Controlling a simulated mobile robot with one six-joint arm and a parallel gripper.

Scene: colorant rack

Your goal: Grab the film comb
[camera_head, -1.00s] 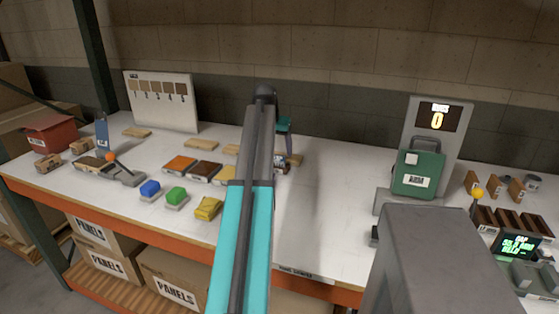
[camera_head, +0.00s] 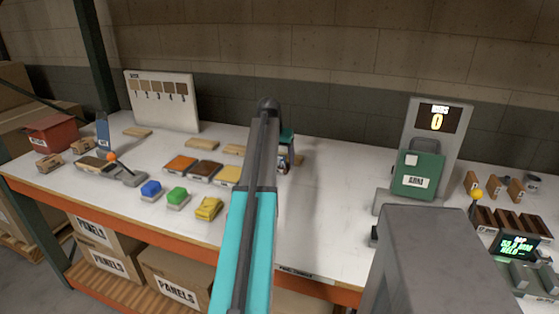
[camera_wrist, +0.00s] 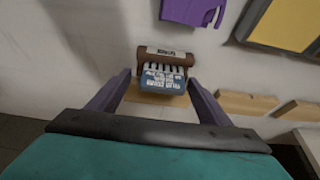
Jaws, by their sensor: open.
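What looks like the film comb (camera_wrist: 163,78) shows in the wrist view as a blue piece with pale teeth and white lettering, against a brown labelled holder (camera_wrist: 165,55). My gripper (camera_wrist: 156,76) is open, with one dark finger on each side of the blue piece. I see no clear contact between the fingers and it. In the head view my arm hides most of the gripper and this piece.
Wooden blocks (camera_wrist: 245,102) and a purple item (camera_wrist: 190,10) lie near it in the wrist view. White tabletop (camera_head: 335,200) between is clear.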

